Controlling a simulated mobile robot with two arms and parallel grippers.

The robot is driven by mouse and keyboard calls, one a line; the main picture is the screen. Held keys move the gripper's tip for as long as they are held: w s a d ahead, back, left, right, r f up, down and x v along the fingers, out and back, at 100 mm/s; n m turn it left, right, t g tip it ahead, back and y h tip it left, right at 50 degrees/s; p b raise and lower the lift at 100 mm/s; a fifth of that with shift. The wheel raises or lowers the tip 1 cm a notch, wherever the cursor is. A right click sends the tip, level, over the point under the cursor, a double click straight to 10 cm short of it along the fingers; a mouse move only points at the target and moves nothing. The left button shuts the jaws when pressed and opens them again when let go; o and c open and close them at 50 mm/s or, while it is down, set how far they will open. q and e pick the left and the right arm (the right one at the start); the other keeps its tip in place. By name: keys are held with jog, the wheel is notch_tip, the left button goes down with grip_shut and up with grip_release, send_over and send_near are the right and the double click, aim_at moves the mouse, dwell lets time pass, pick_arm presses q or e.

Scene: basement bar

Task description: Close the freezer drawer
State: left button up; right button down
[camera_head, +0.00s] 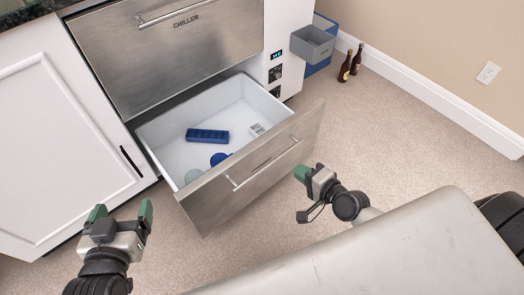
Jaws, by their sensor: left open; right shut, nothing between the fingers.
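The freezer drawer (258,172) is the lower steel-fronted drawer. It is pulled well out, and its white inside shows a blue tray (207,135) and a few small round items. Its front has a bar handle (265,165). My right gripper (302,173) is shut and empty, just right of the drawer front near its right end; I cannot tell whether it touches. My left gripper (121,212) is open and empty, left of the drawer's near left corner, low in front of the white cabinet.
The shut drawer marked CHILLER (165,50) sits above. A white cabinet door (62,150) is at left. Carpet (400,135) is clear at right.

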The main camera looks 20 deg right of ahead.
jog(key=b, duration=0.1)
send_near(264, 144)
jog(key=x, duration=0.2)
jog(key=b+x, duration=0.1)
jog(key=x, duration=0.1)
jog(key=b+x, duration=0.1)
jog(key=x, duration=0.1)
jog(key=shift+f, duration=0.4)
pick_arm(q)
notch_tip(264, 144, up, 8)
jog(key=d+t+h, duration=0.2)
jog(key=t+h, duration=0.1)
jog(key=t, duration=0.4)
jog(key=shift+w+r+t, duration=0.25)
jog(key=shift+w+t, duration=0.1)
jog(key=shift+t, duration=0.05)
pick_arm(e)
jog(key=shift+w+a, duration=0.2)
jog(key=shift+w, duration=0.45)
jog(key=shift+w, duration=0.1)
